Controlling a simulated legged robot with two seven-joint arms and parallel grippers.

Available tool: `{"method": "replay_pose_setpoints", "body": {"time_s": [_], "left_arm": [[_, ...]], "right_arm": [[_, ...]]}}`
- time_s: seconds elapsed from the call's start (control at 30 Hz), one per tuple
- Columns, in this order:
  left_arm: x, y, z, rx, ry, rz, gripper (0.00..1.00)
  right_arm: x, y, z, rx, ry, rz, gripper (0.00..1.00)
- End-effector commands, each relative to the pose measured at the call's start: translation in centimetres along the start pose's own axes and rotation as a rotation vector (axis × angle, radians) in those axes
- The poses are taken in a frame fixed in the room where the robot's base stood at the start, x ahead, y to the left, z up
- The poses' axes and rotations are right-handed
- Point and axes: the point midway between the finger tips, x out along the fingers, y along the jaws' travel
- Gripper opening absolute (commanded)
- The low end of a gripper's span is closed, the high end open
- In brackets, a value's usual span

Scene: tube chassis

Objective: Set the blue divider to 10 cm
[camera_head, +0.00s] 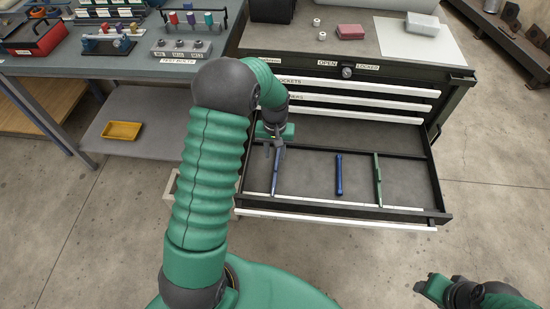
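A thin blue divider (276,176) stands front to back in the left part of the open drawer (310,165). My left gripper (273,149) is over the drawer at the far end of this divider, with its fingers pointing down. The fingers are small and dark here, and I cannot tell whether they are closed on the divider or only beside it. A white strip (330,201) like a scale runs along the drawer's front; its marks are too small to read. My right gripper (424,284) is at the lower right, outside the drawer, away from the dividers.
A dark blue rod-like item (339,176) lies mid-drawer, and a green divider (378,181) stands to its right. Shut drawers with white handles (360,103) are above. A workbench (130,66) with racks is at left. The floor in front is clear.

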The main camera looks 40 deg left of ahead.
Motion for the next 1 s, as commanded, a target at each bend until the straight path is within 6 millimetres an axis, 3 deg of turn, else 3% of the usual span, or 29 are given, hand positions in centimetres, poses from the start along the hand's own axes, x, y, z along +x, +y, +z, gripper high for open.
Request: {"method": "replay_pose_setpoints", "body": {"time_s": [0.03, 0.2, 0.4, 1.0], "left_arm": [[-2.0, 0.0, -0.1, 0.0, 0.005, 0.001, 0.32], [-6.9, -0.1, -0.2, 0.001, 0.004, 0.001, 0.32], [-10.7, -0.1, -0.2, 0.0, 0.0, 0.0, 0.32], [-11.9, 0.1, 0.1, 0.009, 0.002, 0.001, 0.32]], "right_arm": [[-0.7, 0.0, -0.2, 0.0, 0.0, 0.0, 0.47], [-1.5, 0.0, -0.4, 0.0, 0.0, 0.0, 0.47], [-2.1, 0.0, -0.5, 0.0, 0.0, 0.0, 0.47], [-2.5, 0.0, -0.6, 0.0, 0.0, 0.0, 0.47]]}}
